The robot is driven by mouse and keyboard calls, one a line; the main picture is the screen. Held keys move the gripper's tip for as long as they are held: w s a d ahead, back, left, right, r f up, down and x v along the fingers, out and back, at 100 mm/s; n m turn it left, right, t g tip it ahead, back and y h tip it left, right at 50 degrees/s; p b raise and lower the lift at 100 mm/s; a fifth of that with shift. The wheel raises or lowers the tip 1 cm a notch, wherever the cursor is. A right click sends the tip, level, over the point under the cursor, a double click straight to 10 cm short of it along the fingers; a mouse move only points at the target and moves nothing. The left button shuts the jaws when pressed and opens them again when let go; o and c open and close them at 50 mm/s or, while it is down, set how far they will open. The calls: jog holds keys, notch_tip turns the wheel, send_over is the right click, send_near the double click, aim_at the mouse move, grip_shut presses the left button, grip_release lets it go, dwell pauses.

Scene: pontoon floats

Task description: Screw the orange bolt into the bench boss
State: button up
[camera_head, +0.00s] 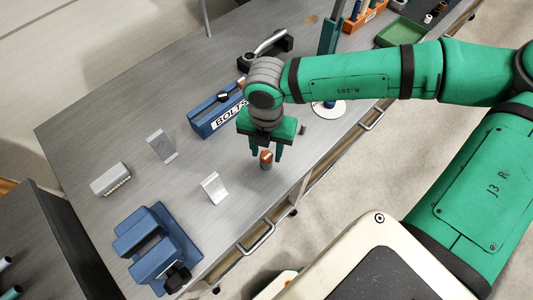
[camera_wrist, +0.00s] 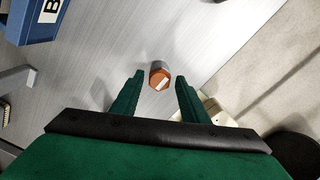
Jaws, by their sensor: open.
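The orange bolt (camera_head: 265,156) stands near the front edge of the bench, its orange head on top of a grey cylindrical part (camera_head: 267,166). I cannot tell whether that part is the bench boss or the bolt's own shank. My gripper (camera_head: 265,149) points down just above the head, with its fingers apart. In the wrist view the orange head (camera_wrist: 159,77), with a white mark on it, shows between the open fingertips (camera_wrist: 160,80). A gap shows on both sides, and nothing is gripped.
The blue BOLTS box (camera_head: 216,116) stands behind on the left. A white angled stand (camera_head: 214,188) is left of the bolt, and a blue vise (camera_head: 155,247) sits at front left. A small dark cylinder (camera_head: 303,129) is to the right. Handles line the bench's front edge.

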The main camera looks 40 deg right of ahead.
jog(key=n, duration=0.4)
jog(key=shift+n, duration=0.3)
jog(key=n, duration=0.9)
jog(key=shift+n, duration=0.4)
jog(key=n, duration=0.8)
jog(key=shift+n, duration=0.4)
jog(key=n, duration=0.8)
jog(key=shift+n, duration=0.4)
jog(key=n, duration=0.4)
